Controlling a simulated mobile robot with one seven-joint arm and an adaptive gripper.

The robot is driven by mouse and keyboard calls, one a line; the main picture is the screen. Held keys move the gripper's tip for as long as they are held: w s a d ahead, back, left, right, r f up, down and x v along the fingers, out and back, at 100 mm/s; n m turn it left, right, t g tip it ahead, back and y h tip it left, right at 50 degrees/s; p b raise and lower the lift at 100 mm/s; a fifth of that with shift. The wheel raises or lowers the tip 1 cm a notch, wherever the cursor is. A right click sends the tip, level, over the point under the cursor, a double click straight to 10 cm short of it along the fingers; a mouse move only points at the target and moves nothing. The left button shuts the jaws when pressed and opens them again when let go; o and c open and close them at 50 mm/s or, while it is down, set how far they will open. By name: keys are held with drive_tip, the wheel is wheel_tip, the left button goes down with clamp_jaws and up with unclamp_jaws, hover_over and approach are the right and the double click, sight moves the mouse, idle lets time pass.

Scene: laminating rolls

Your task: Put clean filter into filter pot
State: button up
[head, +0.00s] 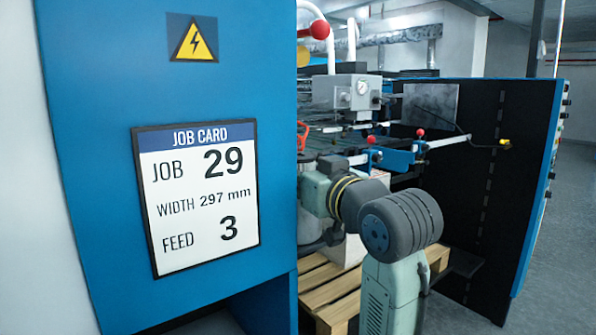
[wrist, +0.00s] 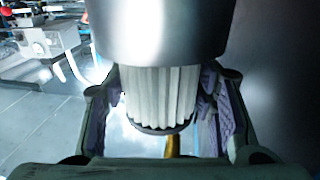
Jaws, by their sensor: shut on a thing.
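In the wrist view a white pleated filter (wrist: 160,98) with a dark lower rim stands upright between the fingers of my gripper (wrist: 162,84). My gripper is shut on it, with a purple-grey pad on each side. A shiny metal cylinder, which looks like the filter pot (wrist: 160,35), is directly above the filter. Its lower edge hides the filter's top, so I cannot tell how far the filter reaches inside. In the head view my arm reaches toward the machine, and I cannot make out the filter or fingers there.
A blue panel with a job card (head: 200,197) reading job 29, width 297 mm, feed 3 fills the left. A wooden pallet (head: 335,300) lies below my arm. A gauge box (head: 352,92) and red-knobbed levers are behind it. A dark wall (wrist: 280,70) is close on the right in the wrist view.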

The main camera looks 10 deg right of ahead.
drive_tip(key=o, duration=0.9)
drive_tip(key=shift+f, duration=0.1)
drive_tip(key=shift+c, duration=0.2)
drive_tip(key=shift+r, duration=0.3)
drive_tip(key=shift+r+p, duration=0.6)
drive_tip(key=shift+p, duration=0.1)
drive_tip(key=b+v, duration=0.5)
drive_tip(key=v, duration=0.7)
drive_tip(key=shift+f, duration=0.25)
